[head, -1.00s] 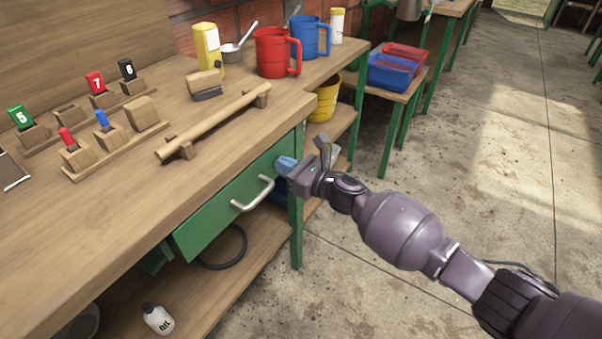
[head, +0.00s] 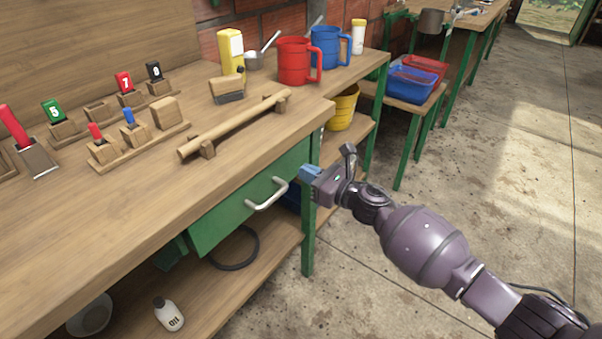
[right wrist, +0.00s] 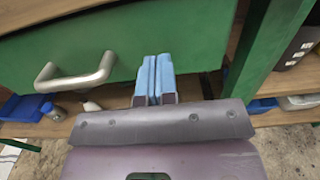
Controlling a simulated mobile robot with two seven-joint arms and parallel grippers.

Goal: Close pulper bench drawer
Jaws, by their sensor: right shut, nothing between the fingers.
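The green drawer (head: 232,214) sits under the wooden bench top, with a curved metal handle (head: 268,196) on its front. Its front stands out from the bench, so it looks partly open. My right gripper (head: 309,173) is shut and empty, close to the right end of the drawer front. In the right wrist view the blue fingertips (right wrist: 154,75) are together in front of the green drawer front (right wrist: 110,40), to the right of the handle (right wrist: 78,76). I cannot tell whether they touch it. My left gripper is not in view.
The bench top (head: 130,210) holds a wooden rail (head: 235,125), numbered tags in blocks, a red mug (head: 294,62) and a blue mug (head: 328,47). A green leg (head: 308,240) stands near my gripper. The lower shelf holds a white bottle (head: 169,316). Concrete floor is clear at right.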

